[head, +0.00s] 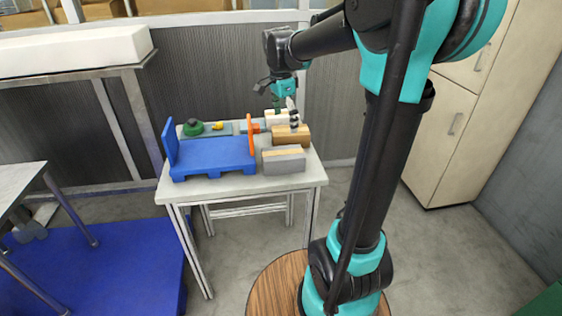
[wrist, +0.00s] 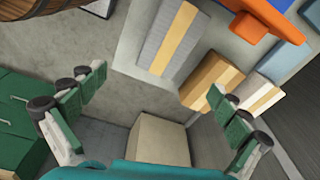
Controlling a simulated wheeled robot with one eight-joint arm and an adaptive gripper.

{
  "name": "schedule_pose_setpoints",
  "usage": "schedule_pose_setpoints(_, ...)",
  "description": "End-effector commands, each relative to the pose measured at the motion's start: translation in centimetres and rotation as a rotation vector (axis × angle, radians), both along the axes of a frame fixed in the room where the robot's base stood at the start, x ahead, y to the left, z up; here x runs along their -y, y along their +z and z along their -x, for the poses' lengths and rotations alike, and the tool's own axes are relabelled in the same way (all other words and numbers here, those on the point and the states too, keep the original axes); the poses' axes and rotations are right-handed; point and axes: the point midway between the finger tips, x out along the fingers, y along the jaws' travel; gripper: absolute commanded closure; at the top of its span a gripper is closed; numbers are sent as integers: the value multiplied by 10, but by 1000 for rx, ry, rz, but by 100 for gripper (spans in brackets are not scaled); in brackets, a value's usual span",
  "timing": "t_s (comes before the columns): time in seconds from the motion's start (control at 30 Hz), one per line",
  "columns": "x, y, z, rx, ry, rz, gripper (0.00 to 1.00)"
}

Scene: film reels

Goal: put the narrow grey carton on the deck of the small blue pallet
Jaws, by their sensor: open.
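The narrow grey carton (head: 284,163), with a tan stripe along its top, lies at the front right of the small table. In the wrist view the grey carton (wrist: 163,30) is at upper middle, beyond my fingertips and apart from them. The small blue pallet (head: 212,155) stands left of the carton, with a bare deck and a raised blue panel at its left end. My gripper (head: 291,108) is above the back right of the table, over the other cartons. In the wrist view my gripper (wrist: 160,92) is wide open, with nothing between its fingers.
A brown carton (head: 291,136) and a whitish carton (head: 277,117) stand behind the grey one. An orange piece (head: 251,137) stands by the pallet's right end. A green item (head: 193,128) and a yellow item (head: 217,126) lie behind the pallet. A tall cabinet (head: 465,110) stands right.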

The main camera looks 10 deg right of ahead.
Motion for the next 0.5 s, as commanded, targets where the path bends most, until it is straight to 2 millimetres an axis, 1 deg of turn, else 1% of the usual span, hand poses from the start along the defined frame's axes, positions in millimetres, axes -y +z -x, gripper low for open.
schedule_pose_setpoints(0.03, -4, 10, -9, -9, -63, 4, 0)
schedule_pose_setpoints(0.1, -8, 19, -17, -16, -142, 10, 0)
schedule_pose_setpoints(0.2, -10, 27, -23, -24, -210, 18, 0)
schedule_pose_setpoints(0.27, -11, 27, -25, -25, -231, 19, 0)
schedule_pose_setpoints(0.37, -10, 17, -26, -25, -241, 20, 0)
schedule_pose_setpoints(0.5, -6, -9, -25, -25, -239, 19, 0)
